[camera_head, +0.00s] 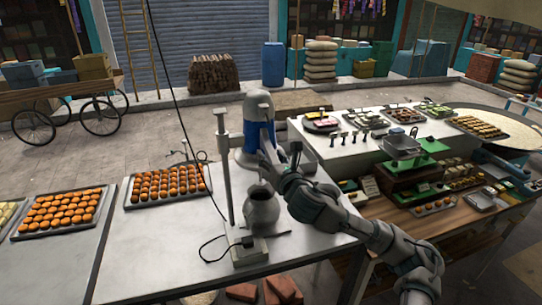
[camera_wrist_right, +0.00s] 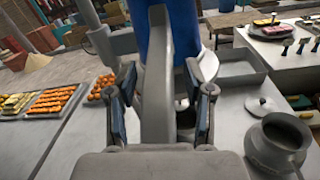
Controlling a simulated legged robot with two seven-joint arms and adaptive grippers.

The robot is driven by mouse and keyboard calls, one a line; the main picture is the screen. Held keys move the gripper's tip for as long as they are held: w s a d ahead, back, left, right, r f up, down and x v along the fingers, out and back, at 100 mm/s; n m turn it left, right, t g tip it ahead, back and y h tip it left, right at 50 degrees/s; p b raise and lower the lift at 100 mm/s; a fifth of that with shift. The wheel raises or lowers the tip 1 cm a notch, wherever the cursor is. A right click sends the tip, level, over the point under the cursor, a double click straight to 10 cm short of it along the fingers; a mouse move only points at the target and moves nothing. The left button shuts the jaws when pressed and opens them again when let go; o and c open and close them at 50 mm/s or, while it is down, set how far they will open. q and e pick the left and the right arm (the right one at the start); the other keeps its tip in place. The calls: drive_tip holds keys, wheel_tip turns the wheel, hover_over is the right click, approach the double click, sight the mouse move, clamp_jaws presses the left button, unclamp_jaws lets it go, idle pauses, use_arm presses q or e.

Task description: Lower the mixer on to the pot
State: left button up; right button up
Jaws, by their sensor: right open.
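A blue and grey upright machine (camera_head: 258,112), which looks like the mixer, stands behind the pot. Its blue body (camera_wrist_right: 182,35) fills the upper middle of the right wrist view. The round grey pot (camera_head: 262,210) stands on the metal table in front of it, and at the right of the wrist view (camera_wrist_right: 278,148). My right gripper (camera_head: 268,160) is at the machine's lower front, above and behind the pot. In the wrist view its fingers (camera_wrist_right: 162,108) are apart on both sides of a grey upright bar; contact cannot be told. My left gripper is out of view.
A grey post (camera_head: 224,165) with a corded base box (camera_head: 248,252) stands left of the pot. Trays of orange sweets (camera_head: 167,185) lie further left. A counter with green scales (camera_head: 420,160) is at right. The table between the left tray and the post is clear.

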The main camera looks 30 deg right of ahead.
drive_tip(key=shift+w+d, duration=0.1)
drive_tip(key=shift+d, duration=0.1)
drive_tip(key=shift+f, duration=0.1)
drive_tip(key=shift+c, duration=1)
drive_tip(key=c, duration=0.4)
drive_tip(key=shift+a, duration=0.15)
clamp_jaws()
wheel_tip(320, 180, down, 15)
drive_tip(key=b, duration=0.5)
drive_tip(key=shift+f, duration=0.2)
drive_tip(key=shift+a, duration=0.1)
